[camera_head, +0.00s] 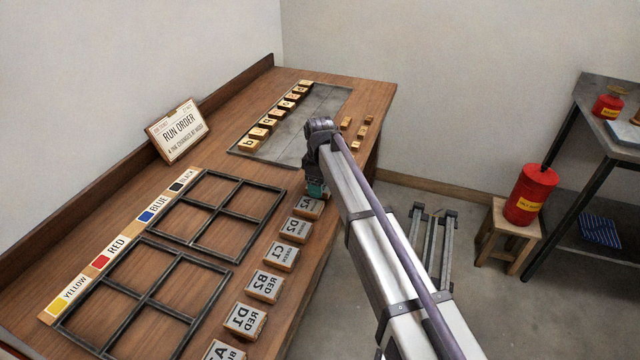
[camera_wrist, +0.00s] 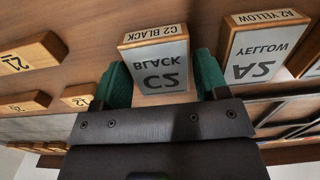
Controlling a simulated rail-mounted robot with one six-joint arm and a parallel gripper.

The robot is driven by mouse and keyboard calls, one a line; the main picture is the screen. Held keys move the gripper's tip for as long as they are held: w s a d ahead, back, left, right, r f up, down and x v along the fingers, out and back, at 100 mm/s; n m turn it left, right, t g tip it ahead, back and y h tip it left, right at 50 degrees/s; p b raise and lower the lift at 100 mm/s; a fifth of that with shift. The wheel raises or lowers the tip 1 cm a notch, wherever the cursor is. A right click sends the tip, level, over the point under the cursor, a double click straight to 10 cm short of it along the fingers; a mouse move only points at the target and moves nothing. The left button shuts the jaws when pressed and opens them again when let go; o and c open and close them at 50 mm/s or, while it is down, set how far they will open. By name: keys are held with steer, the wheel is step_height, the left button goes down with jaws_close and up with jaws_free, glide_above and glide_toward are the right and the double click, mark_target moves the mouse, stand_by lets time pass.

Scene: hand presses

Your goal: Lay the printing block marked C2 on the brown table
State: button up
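The C2 BLACK printing block (camera_wrist: 157,62) shows in the wrist view, grey-faced with wooden sides and a white label. My gripper (camera_wrist: 163,85) has its two green fingers on either side of it. A narrow gap shows at the right finger; contact at the left finger cannot be made out. The block seems to be at the level of its neighbour, not lifted. In the head view my gripper (camera_head: 316,188) is low at the right edge of the brown table (camera_head: 125,200), and my arm hides C2.
The A2 YELLOW block (camera_wrist: 262,50) stands close beside C2. More blocks, such as D2 (camera_head: 296,229) and C1 (camera_head: 281,256), line the table's right edge. Black frames (camera_head: 215,259), a grey plate (camera_head: 312,122) with letter blocks and a run order sign (camera_head: 178,130) take up much of the table.

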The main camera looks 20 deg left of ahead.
steer(key=shift+o, duration=1.4)
steer(key=shift+r, duration=0.1)
step_height(320, 180, up, 12)
steer(key=p, duration=1.2)
steer(key=shift+r, duration=0.1)
